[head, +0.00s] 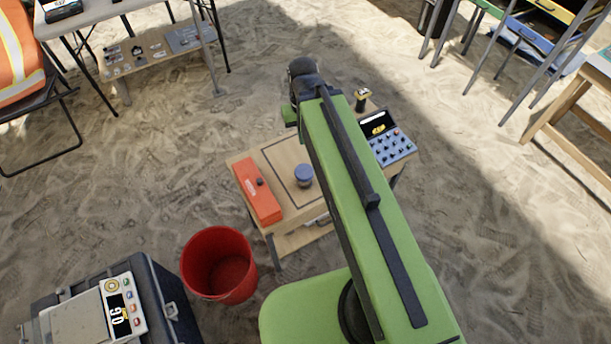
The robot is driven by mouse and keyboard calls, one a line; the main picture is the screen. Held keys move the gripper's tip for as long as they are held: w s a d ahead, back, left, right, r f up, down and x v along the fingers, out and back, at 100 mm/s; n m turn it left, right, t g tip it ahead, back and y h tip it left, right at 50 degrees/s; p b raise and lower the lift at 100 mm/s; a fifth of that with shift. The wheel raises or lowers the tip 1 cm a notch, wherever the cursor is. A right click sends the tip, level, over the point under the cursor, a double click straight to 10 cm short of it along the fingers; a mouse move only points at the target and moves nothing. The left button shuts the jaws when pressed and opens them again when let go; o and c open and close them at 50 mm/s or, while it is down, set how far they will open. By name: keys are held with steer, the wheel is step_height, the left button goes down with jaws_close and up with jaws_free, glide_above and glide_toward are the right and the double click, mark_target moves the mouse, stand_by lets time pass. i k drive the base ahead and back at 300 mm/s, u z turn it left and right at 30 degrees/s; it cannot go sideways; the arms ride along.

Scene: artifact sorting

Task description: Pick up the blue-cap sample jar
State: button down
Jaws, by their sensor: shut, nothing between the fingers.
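The blue-cap sample jar (304,178) stands upright on a small wooden table, inside a dark outlined rectangle. Its blue-grey cap faces up, and its body shows just below the cap. My green arm crosses the picture to the right of the jar, from the bottom up to a dark joint beyond the table. My gripper cannot be made out; it is hidden behind the arm or out of the picture.
The small table (281,157) also bears an orange-red box (257,189) left of the jar and a panel with knobs (390,143) at right. A small black-topped object (362,99) is beyond. A red bucket (219,266) stands front left. Open sand (110,190) lies left.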

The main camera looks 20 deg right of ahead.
mark_target(303, 185)
steer(key=u, duration=0.2)
steer(key=k, duration=0.65)
steer(key=u, duration=3.8)
steer(key=k, duration=2)
steer(key=z, duration=0.05)
